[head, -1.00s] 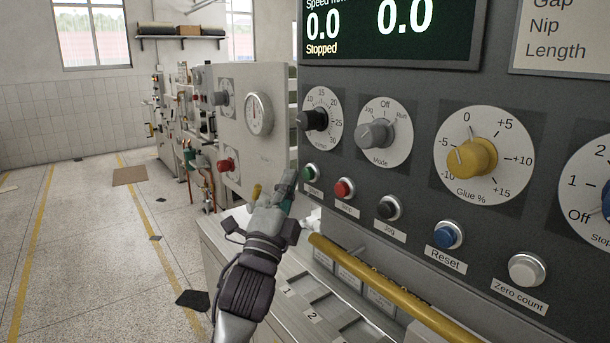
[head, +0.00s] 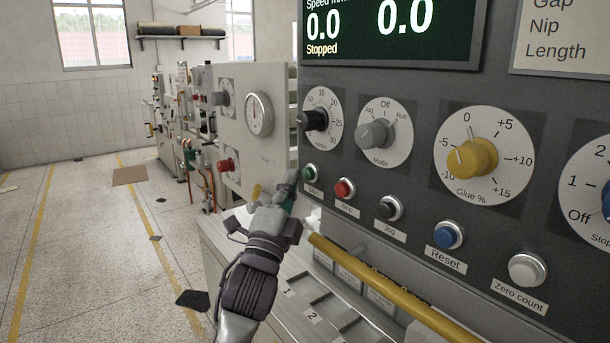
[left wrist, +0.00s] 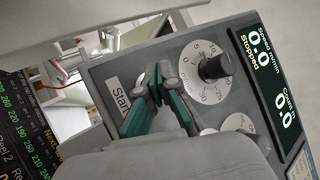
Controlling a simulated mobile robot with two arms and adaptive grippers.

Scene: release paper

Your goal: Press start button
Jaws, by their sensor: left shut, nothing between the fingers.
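The green start button (head: 311,173) sits at the left end of the button row on the dark control panel (head: 440,190). My left gripper (head: 290,184) is shut and empty, its tips just left of and slightly below the button. I cannot tell whether they touch it. In the left wrist view the shut fingertips (left wrist: 159,80) are over the panel beside the Start label (left wrist: 119,97), and they hide the button there. The display (head: 390,28) reads Stopped and 0.0. My right gripper is not in view.
A red button (head: 345,188), a black Jog button (head: 389,207) and a blue Reset button (head: 448,234) follow to the right. Dials, including a yellow Glue knob (head: 472,157), stand above. A yellow bar (head: 390,289) runs below the panel. Open floor lies left.

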